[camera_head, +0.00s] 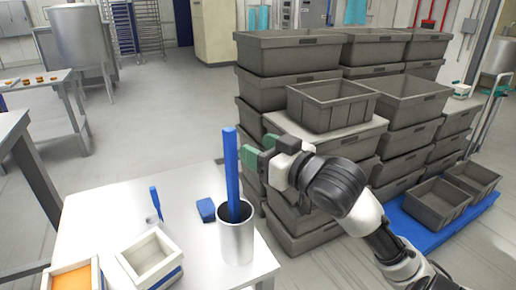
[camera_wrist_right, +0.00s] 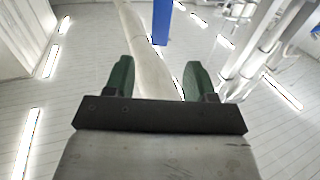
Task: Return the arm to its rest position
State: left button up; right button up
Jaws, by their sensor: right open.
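My right gripper (camera_head: 258,157) is at the right side of the white table, just right of the upright blue stick in the head view. Its two green fingers are spread apart with nothing between them, as the right wrist view also shows (camera_wrist_right: 158,80). The right arm comes in from the lower right, in front of the grey crates. The left gripper is not in the head view.
A metal cup (camera_head: 236,243) on the white table (camera_head: 100,222) holds a tall blue stick (camera_head: 231,170). A blue block (camera_head: 206,210) and a white box (camera_head: 150,258) are nearby. Stacked grey crates (camera_head: 288,55) stand behind the arm. Open floor lies behind the table.

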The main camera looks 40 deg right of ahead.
dwell(0.4)
jog(key=s+a+f+g+h, duration=0.25)
jog(key=f+g, duration=0.35)
jog(key=f, duration=1.3)
jog(key=s+a+f+n+g, duration=0.1)
jog(key=s+a+f+g, duration=0.35)
jog(key=s+f, duration=0.35)
jog(key=s+a+f+g, duration=0.4)
jog(key=s+a+f, duration=0.2)
jog(key=s+f, duration=0.25)
notch_tip(320, 180, down, 21)
jog(key=w+g, duration=0.1)
jog(key=s+d+f+g, duration=0.1)
jog(key=s+d+f, duration=0.2)
jog(key=s+f, duration=1.4)
notch_tip(320, 180, down, 3)
jog(key=shift+s+f+y, duration=0.15)
jog(key=shift+s+y, duration=0.05)
jog(key=shift+y, duration=0.15)
